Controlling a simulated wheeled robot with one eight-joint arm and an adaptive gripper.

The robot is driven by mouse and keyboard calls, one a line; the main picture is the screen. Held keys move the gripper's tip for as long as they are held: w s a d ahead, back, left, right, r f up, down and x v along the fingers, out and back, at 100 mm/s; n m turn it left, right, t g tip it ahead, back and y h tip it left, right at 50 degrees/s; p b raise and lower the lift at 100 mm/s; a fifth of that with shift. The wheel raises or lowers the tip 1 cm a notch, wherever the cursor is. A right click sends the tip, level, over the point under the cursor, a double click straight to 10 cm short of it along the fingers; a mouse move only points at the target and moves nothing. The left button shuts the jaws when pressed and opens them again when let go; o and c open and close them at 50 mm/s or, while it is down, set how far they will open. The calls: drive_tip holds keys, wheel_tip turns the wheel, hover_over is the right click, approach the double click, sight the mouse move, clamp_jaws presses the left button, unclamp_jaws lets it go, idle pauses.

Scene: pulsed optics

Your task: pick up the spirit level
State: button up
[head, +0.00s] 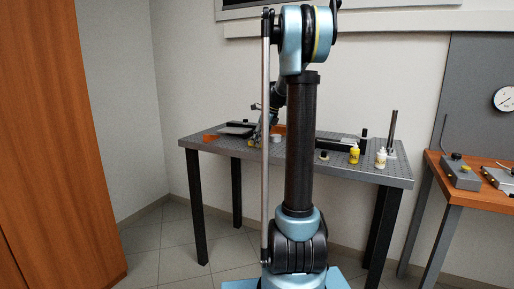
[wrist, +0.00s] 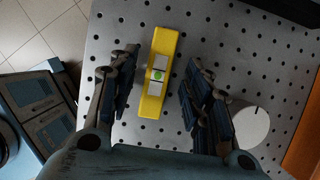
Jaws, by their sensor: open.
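The spirit level is a yellow bar with a green vial and pale grey patches in its middle. In the wrist view the spirit level (wrist: 163,50) lies on the perforated grey table top (wrist: 222,28), nearly lengthwise between my fingers. My gripper (wrist: 160,88) is open, with one finger on each side of the level and a gap on both sides. The fingers do not touch it. I cannot tell how high they are above the table.
A white round piece (wrist: 250,125) stands close to the right finger. An orange piece (wrist: 304,145) is at the right edge. A wooden bench (head: 470,190) is further right.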

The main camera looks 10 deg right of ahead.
drive_tip(key=shift+a+f, duration=0.1)
drive_tip(key=shift+f, duration=0.1)
idle(0.3)
clamp_jaws()
wheel_tip(320, 180, up, 10)
idle(0.7)
